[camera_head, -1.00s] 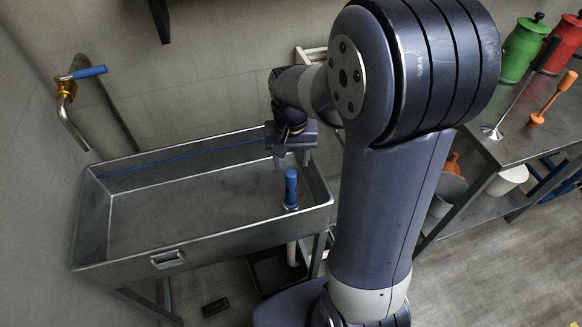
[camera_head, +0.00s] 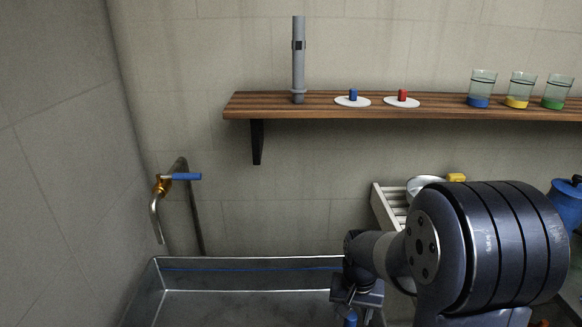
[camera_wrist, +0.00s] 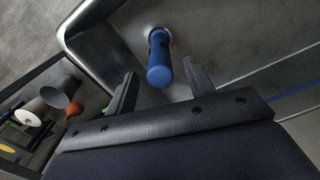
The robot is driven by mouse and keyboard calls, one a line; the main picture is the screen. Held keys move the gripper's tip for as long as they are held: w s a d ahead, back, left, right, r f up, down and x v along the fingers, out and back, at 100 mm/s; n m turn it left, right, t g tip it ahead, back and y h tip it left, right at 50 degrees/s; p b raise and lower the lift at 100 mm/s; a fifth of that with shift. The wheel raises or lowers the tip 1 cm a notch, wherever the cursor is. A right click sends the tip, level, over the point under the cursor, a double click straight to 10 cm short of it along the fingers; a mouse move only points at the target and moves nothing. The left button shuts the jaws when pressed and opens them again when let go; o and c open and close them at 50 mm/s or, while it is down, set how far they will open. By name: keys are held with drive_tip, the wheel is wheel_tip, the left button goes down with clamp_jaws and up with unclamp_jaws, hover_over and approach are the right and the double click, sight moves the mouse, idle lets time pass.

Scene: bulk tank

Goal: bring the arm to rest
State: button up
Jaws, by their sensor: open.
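My gripper (camera_wrist: 158,76) is open, its two fingers spread apart in the wrist view. A blue-handled plug (camera_wrist: 160,58) stands in the metal tank (camera_wrist: 72,34), showing between and beyond the fingers; nothing is held. In the head view my gripper (camera_head: 355,302) hangs over the right end of the tank (camera_head: 250,263). The top of the blue plug (camera_head: 350,319) just shows under it at the bottom edge. My arm is bent, and its large joint covers the lower right.
A wooden shelf (camera_head: 330,106) on the wall holds a grey tube (camera_head: 298,60), white discs with blue and red pieces, and three glasses. A tap with a blue lever (camera_head: 186,177) is at the left. A white rack (camera_head: 388,206) stands behind my arm.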

wheel_tip(320, 180, down, 4)
drive_tip(key=shift+r, duration=0.35)
